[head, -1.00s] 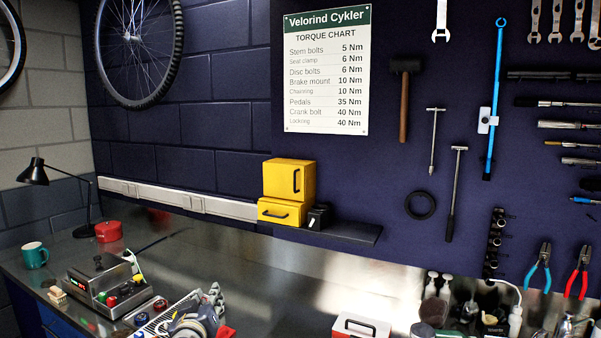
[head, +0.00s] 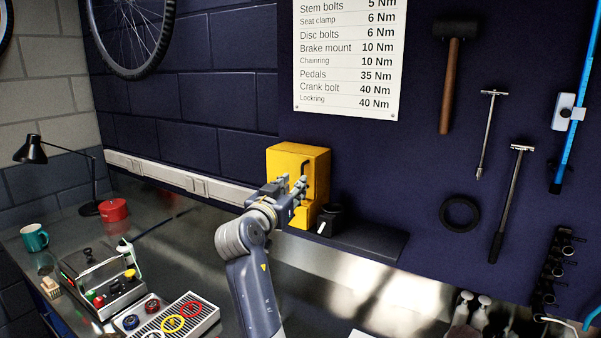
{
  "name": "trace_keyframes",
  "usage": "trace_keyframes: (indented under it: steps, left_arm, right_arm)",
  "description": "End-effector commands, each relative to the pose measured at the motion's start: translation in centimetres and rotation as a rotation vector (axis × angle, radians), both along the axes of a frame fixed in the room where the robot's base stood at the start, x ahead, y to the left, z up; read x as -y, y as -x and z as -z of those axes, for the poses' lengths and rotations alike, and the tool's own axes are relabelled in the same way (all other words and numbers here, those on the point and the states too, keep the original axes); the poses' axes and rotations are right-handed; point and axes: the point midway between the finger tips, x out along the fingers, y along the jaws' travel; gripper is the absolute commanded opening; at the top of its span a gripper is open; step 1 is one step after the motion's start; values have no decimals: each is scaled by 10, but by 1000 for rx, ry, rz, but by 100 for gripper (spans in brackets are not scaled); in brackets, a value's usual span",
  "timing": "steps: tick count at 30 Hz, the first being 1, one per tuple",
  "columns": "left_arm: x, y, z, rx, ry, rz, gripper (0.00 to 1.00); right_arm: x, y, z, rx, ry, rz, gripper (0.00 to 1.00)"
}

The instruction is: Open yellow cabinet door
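The yellow cabinet (head: 292,156) stands on the wall shelf at the back of the bench. Its front door shows a dark vertical handle (head: 305,166), and the door looks closed. My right gripper (head: 296,186) reaches up from below, in front of the cabinet, with its fingertips close to the handle. The fingers cover the lower front of the door and most of the drawer below it. I cannot tell whether the fingers touch the handle or how far apart they are. My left gripper is not in view.
A small black container (head: 332,217) stands right of the cabinet on the dark shelf (head: 372,241). A torque chart (head: 347,58) hangs above. A control box (head: 97,279), a red pot (head: 113,211) and a teal mug (head: 35,238) are at the left. Tools hang at right.

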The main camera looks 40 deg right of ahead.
Motion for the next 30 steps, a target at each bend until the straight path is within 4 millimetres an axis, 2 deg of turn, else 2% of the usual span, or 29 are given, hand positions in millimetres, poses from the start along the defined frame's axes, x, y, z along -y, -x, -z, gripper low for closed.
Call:
trace_keyframes:
  steps: [1, 5, 9, 13, 21, 22, 25, 30]
  left_arm:
    - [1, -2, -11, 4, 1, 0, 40]
    - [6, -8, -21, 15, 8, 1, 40]
    - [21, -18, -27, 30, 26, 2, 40]
    - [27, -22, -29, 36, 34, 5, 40]
    - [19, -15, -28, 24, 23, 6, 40]
    - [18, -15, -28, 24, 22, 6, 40]
    - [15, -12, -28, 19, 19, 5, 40]
    - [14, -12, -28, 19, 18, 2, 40]
  right_arm:
    - [11, -4, -5, -5, 1, 4, 27]
    - [30, -15, -4, -3, 0, 3, 27]
    - [43, -22, -3, -1, 0, 1, 27]
    - [49, -26, -1, 0, 0, -1, 27]
    - [50, -26, 0, 1, 0, -1, 27]
    - [50, -26, 0, 0, 0, -1, 22]
    - [50, -26, 0, 0, 0, -1, 0]
    - [50, -26, 0, 0, 0, -1, 0]
